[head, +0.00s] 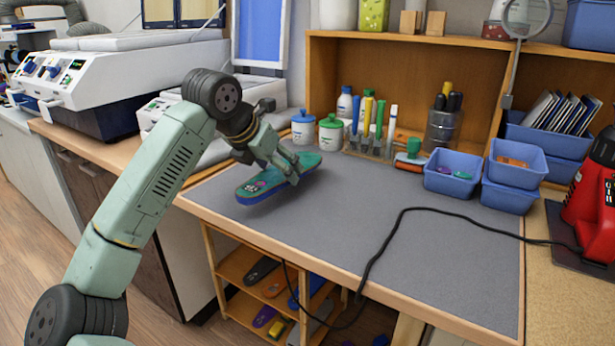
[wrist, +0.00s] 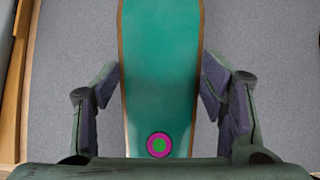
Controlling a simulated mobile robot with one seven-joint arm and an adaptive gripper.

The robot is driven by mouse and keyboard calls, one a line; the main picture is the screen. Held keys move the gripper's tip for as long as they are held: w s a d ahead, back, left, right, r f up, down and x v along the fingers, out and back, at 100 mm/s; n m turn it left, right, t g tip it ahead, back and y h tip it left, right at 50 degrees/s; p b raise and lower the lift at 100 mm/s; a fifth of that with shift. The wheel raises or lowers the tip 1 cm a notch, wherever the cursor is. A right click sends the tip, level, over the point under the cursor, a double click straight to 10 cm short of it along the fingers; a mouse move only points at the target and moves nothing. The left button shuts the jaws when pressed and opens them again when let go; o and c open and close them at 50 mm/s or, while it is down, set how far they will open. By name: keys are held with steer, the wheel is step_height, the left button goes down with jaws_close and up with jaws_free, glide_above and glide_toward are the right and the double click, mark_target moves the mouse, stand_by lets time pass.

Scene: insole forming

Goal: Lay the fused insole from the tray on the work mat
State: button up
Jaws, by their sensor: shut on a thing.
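The fused insole (head: 266,186) is green on top with a blue edge and hangs in my gripper (head: 291,172) over the left part of the grey work mat (head: 400,240). My gripper is shut on the insole, with a finger on each side of it. In the wrist view the green insole (wrist: 160,70) lies between the fingers, with a pink and green round mark near its lower end. The mat (wrist: 255,40) shows below it. The insole appears slightly above the mat, though the exact gap is hard to tell. I cannot make out the tray.
A black cable (head: 385,245) crosses the mat. Blue bins (head: 452,172) stand at its back right, and bottles and jars (head: 330,133) at its back. A red machine (head: 590,200) is at the right. The mat's middle is mostly clear.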

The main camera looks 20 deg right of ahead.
steer(key=d, duration=0.3)
steer(key=s+d+p, duration=0.1)
steer(key=d, duration=0.2)
steer(key=shift+s+d+f, duration=0.15)
steer(key=shift+s+f, duration=0.05)
steer(key=shift+f+p, duration=0.6)
steer(key=shift+f, duration=1.25)
steer(key=shift+f, duration=0.1)
steer(key=o, duration=1)
